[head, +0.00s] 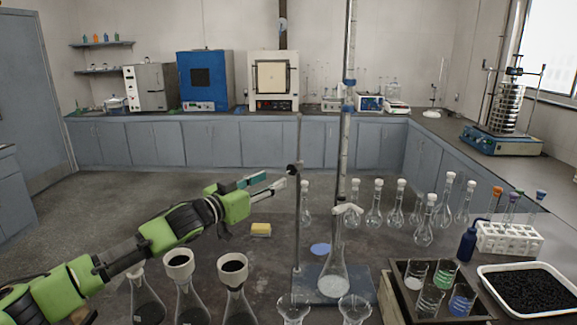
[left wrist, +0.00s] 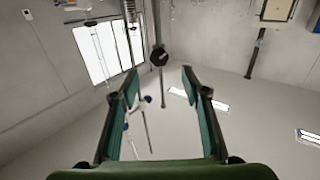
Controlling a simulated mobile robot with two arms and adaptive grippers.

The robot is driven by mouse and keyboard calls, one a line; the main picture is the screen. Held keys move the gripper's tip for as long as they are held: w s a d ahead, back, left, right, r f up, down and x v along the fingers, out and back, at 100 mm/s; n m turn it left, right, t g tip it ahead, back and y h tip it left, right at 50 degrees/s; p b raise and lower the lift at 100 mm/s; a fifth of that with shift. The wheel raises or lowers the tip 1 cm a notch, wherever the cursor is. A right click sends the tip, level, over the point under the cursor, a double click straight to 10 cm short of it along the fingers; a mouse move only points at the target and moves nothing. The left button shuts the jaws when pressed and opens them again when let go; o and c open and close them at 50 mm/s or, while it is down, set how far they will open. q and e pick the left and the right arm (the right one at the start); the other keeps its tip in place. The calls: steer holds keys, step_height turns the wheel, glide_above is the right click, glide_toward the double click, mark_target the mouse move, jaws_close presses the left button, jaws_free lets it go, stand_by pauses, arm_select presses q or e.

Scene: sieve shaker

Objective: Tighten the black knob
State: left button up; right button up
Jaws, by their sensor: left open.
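The black knob (head: 292,169) is a small dark piece on the upright rod of a lab stand (head: 298,222) in the middle of the head view. In the left wrist view the knob (left wrist: 159,56) is a dark, many-sided disc in front of the rod. My left gripper (head: 274,181) is open and empty, just left of the knob, with its fingers pointing towards it. In the left wrist view the knob appears beyond the gap between the fingertips (left wrist: 159,80), near its middle. I see no contact. My right gripper is not in view.
A burette (head: 343,160) and a flask (head: 334,277) stand just right of the rod. Several stoppered flasks (head: 374,215) stand further right. Flasks with dark-filled funnels (head: 233,265) stand below my left arm. A yellow sponge (head: 261,230) lies nearby. The sieve shaker (head: 502,140) is at the back right.

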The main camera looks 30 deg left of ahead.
mark_target(290, 170)
arm_select(q)
steer(key=w+p, duration=0.1)
steer(key=w, duration=0.1)
steer(key=w+d+p, duration=0.1)
steer(key=w, duration=0.2)
steer(key=w+p, duration=0.1)
steer(key=w, duration=0.1)
steer(key=shift+w+d+r, duration=0.15)
steer(key=shift+w+d, duration=0.15)
steer(key=shift+d, duration=0.05)
steer(key=shift+w+d+p, duration=0.1)
steer(key=shift+w+p, duration=0.2)
steer(key=shift+w, duration=0.2)
steer(key=shift+c, duration=0.4)
steer(key=c, duration=1)
